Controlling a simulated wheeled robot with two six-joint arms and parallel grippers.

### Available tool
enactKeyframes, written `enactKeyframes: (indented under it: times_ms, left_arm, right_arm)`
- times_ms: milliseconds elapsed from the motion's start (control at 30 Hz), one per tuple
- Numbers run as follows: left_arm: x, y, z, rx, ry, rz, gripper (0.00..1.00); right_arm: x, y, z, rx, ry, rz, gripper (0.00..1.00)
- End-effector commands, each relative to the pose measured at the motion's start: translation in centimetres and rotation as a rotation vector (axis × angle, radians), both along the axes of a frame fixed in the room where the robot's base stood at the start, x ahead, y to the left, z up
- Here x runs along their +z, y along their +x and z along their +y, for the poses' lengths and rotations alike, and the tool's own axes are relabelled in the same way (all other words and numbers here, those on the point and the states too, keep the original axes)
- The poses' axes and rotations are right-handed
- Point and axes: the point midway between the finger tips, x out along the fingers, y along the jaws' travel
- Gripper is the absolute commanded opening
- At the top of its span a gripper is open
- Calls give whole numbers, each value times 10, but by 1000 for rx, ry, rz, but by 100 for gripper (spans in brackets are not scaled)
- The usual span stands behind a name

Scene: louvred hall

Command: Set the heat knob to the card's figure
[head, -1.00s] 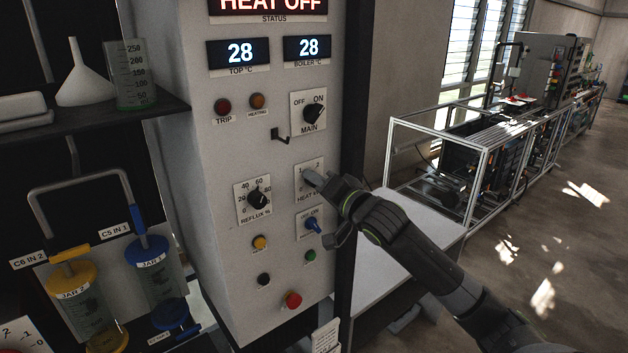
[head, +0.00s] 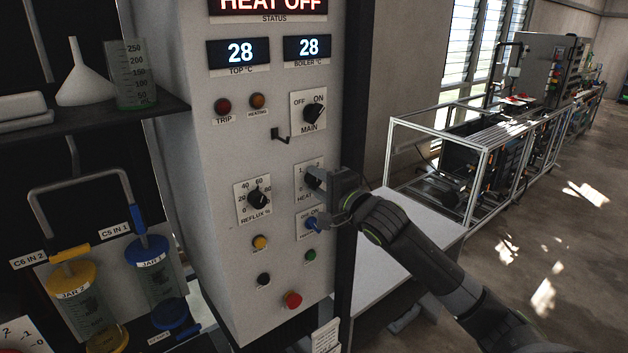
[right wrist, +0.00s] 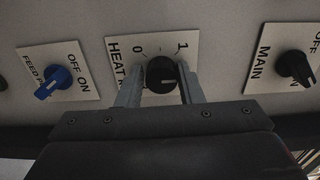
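The heat knob (right wrist: 162,75) is black and round, on a white plate marked 0 and 1 in the right wrist view. In the head view its HEAT plate (head: 305,168) is partly covered by my right gripper (head: 322,178). In the right wrist view the two fingers of my right gripper (right wrist: 161,80) stand apart, one on each side of the knob. I cannot tell whether they touch it. The knob's exact setting is unclear. A small white card (head: 325,337) hangs at the panel's lower edge; its text is too small to read. My left gripper is out of view.
The main switch (head: 313,112) is above the heat knob, the reflux knob (head: 258,198) to its left, the blue feed switch (head: 313,224) below. A red button (head: 292,300) is low on the panel. A white table (head: 410,245) stands to the right.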

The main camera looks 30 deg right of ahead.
Motion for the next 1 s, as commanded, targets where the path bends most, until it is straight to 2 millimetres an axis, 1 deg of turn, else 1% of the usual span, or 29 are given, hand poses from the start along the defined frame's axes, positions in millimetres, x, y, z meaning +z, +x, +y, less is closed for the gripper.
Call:
enactKeyframes:
  times_ms: [33, 133, 367, 467, 900, 1000]
  left_arm:
    - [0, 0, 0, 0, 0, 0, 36]
    - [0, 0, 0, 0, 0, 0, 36]
    - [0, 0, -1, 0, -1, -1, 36]
    - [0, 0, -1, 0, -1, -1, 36]
    - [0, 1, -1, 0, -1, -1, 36]
    - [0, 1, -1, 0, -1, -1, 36]
  right_arm:
    - [0, 0, 0, 0, 0, 0, 40]
    - [0, 0, 0, 0, -1, -1, 54]
    - [1, 0, 0, 0, -3, -3, 54]
    - [1, -4, -1, -1, -6, -2, 54]
    - [1, -55, -5, -1, -10, -2, 54]
    - [1, -65, -6, -1, -9, -2, 54]
